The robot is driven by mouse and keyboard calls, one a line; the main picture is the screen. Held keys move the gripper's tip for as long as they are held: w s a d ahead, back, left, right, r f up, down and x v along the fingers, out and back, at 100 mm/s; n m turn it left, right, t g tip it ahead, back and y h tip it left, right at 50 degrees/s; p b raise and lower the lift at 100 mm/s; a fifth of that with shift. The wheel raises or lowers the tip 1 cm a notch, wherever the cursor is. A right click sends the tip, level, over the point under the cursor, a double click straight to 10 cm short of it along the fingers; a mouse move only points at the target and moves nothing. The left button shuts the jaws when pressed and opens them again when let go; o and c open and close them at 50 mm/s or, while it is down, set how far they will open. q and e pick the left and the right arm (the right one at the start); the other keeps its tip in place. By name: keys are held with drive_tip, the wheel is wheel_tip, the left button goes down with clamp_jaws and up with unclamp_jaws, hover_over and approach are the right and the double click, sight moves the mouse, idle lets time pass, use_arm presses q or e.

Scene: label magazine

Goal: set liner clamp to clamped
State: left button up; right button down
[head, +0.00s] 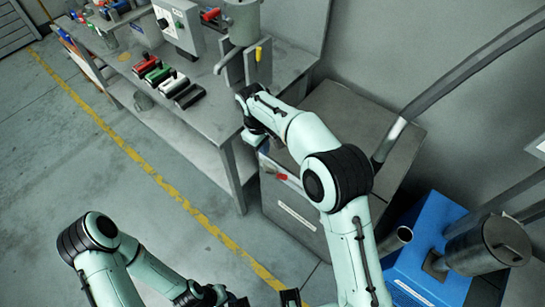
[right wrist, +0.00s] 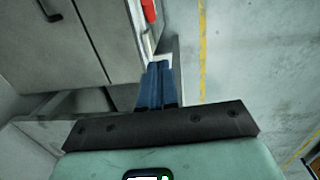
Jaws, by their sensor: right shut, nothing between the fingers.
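A small red handle (head: 281,177) sits on the front of the grey cabinet (head: 292,215), near its top edge; I cannot tell for sure that it is the liner clamp. In the right wrist view a red part (right wrist: 149,10) shows at the top, beyond my fingertips and apart from them. My right gripper (head: 264,148) is beside the cabinet's upper front corner, partly hidden by my own wrist. Its blue fingers (right wrist: 158,66) are together and empty. My left arm is low in the head view; its gripper is largely cut off at the bottom edge.
A workbench (head: 205,118) with red, green, white and black items (head: 160,75) and a control box (head: 178,27) stands left of the cabinet. A yellow handle (head: 258,53) is at its back. A blue machine (head: 430,270) stands at right. The floor left of the yellow line is clear.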

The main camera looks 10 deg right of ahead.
drive_tip(key=s+f, duration=0.1)
drive_tip(key=f, duration=0.1)
drive_tip(key=b, duration=0.1)
hover_over(278, 175)
drive_tip(key=a, duration=0.2)
wheel_tip(278, 175, down, 9)
use_arm(q)
drive_tip(key=shift+s+f, duration=0.55)
drive_tip(key=shift+f, duration=0.05)
use_arm(e)
drive_tip(key=shift+d+f, duration=0.35)
drive_tip(key=shift+d, duration=0.4)
